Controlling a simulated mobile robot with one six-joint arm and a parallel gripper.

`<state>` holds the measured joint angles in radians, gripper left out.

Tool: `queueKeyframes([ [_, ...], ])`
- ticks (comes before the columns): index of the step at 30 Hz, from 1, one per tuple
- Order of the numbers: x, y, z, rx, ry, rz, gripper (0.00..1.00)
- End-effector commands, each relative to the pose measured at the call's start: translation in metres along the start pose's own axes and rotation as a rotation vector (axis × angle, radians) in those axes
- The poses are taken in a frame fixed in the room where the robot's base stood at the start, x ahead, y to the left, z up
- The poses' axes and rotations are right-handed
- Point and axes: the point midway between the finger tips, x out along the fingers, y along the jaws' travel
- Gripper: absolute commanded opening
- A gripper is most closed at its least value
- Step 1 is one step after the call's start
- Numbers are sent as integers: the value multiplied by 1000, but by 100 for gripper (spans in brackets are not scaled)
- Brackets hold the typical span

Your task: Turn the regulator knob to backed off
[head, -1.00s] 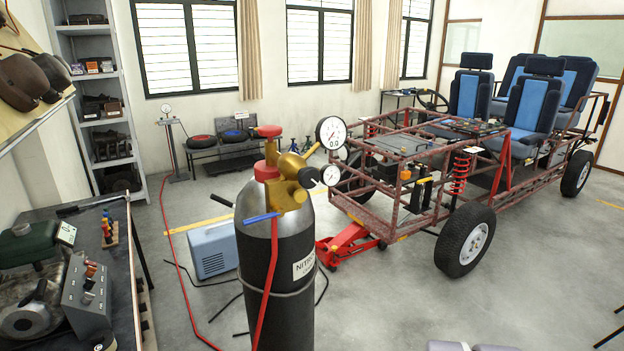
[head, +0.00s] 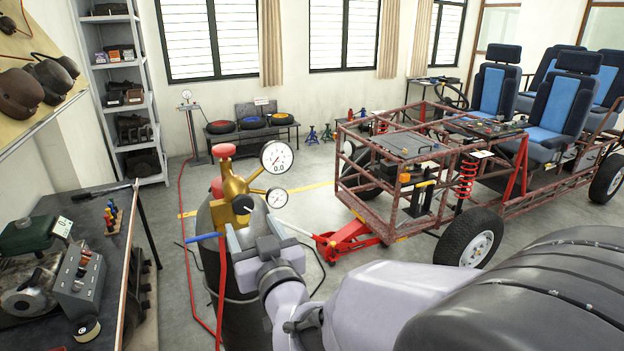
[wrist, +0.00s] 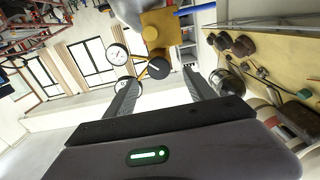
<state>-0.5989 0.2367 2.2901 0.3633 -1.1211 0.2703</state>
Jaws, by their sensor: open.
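The regulator is a brass body (head: 236,186) with two white gauges, on top of a dark gas cylinder (head: 208,230). Its black round knob (head: 243,204) faces my gripper (head: 247,224) and is partly covered by it. In the wrist view the knob (wrist: 158,67) shows between and just beyond the two fingertips of my gripper (wrist: 159,80). The fingers are open, with a gap on each side of the knob. The large gauge (wrist: 118,54) and small gauge also show there. Much of the cylinder is hidden behind my arm.
A red hose (head: 221,290) runs down from the regulator, with a blue lever (head: 204,238) beside it. A workbench (head: 100,235) with tools stands at left. The red kart frame (head: 380,195) is at right, with a red floor jack (head: 345,242) near it.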

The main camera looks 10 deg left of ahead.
Motion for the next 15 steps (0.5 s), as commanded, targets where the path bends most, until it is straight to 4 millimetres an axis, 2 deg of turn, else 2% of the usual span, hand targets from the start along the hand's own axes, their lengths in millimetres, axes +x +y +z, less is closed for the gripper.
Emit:
queueKeyframes([
  [3, 35, 0, -1, 0, -1, 0, 64],
  [6, 59, 1, -1, 0, -1, 1, 64],
  [10, 80, 0, -1, -1, 0, 1, 64],
  [15, 91, 0, -1, -1, 0, 0, 64],
])
